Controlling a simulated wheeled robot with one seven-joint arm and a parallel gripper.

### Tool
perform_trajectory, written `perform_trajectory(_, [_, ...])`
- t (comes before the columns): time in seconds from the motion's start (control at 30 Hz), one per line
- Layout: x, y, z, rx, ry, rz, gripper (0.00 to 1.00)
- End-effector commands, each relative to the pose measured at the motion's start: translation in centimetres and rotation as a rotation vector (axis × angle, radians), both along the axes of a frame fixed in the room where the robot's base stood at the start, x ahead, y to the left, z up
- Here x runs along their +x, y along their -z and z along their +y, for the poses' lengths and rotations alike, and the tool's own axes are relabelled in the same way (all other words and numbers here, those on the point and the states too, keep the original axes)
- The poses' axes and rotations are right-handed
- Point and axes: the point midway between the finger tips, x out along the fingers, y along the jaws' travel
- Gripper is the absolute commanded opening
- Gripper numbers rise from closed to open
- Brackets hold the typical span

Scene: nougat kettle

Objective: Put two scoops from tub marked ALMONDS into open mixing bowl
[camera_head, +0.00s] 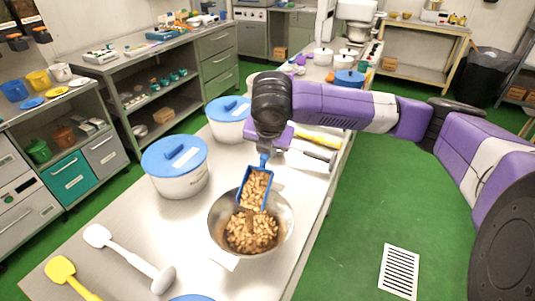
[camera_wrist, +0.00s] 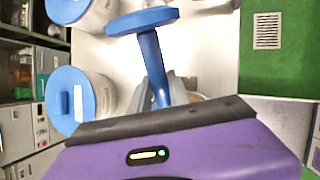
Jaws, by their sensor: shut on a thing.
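My gripper (camera_head: 264,150) is shut on the handle of a blue scoop (camera_head: 267,190). In the wrist view, the blue handle (camera_wrist: 153,62) stands between the grey fingers (camera_wrist: 162,92). The scoop is tilted steeply down over the open metal mixing bowl (camera_head: 217,228), its lower end at or just above the contents. Almond-like brown pieces (camera_head: 256,188) fill the scoop. More such pieces (camera_head: 252,236) lie in the bowl. White tubs with blue lids stand left of the bowl (camera_head: 180,182) and behind it (camera_head: 228,130). I cannot read their labels, so I cannot tell which is ALMONDS.
A white spatula-like tool (camera_head: 130,260) and a yellow one (camera_head: 70,278) lie at the table's front left. Another blue lid (camera_head: 190,298) shows at the bottom edge. A yellow-handled tool (camera_head: 318,140) lies behind my gripper.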

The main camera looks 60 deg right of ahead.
Motion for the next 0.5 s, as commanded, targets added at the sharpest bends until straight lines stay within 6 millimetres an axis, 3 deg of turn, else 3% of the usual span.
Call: perform_trajectory(0.5, [-0.6,-3.8,4.6,-0.366,-0.004,-0.063,0.0])
